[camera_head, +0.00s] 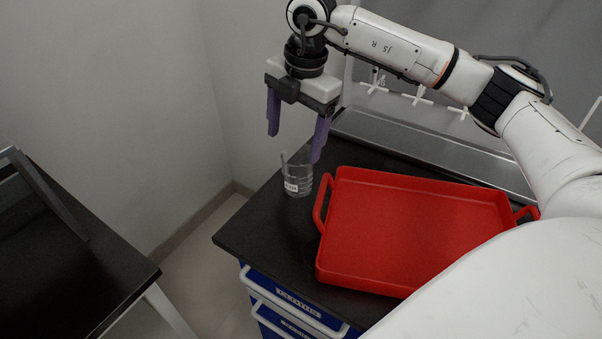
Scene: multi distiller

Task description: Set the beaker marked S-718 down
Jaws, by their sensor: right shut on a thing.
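A clear glass beaker (297,181) with a small white label is upright at the back left corner of the black worktop. The label is too small to read. My right gripper (294,148) points down from above with its two purple fingers spread to the beaker's width. It is shut on the beaker, with the right finger's tip at the beaker's right rim. The left finger's tip shows above and left of the rim. I cannot tell whether the beaker's base touches the worktop. My left gripper is not in view.
An empty red tray (413,233) with side handles lies on the black worktop (268,232), close to the beaker's right. Blue drawers (290,302) are below. Another dark table (70,265) stands left across a floor gap. A grey trough and white taps are behind.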

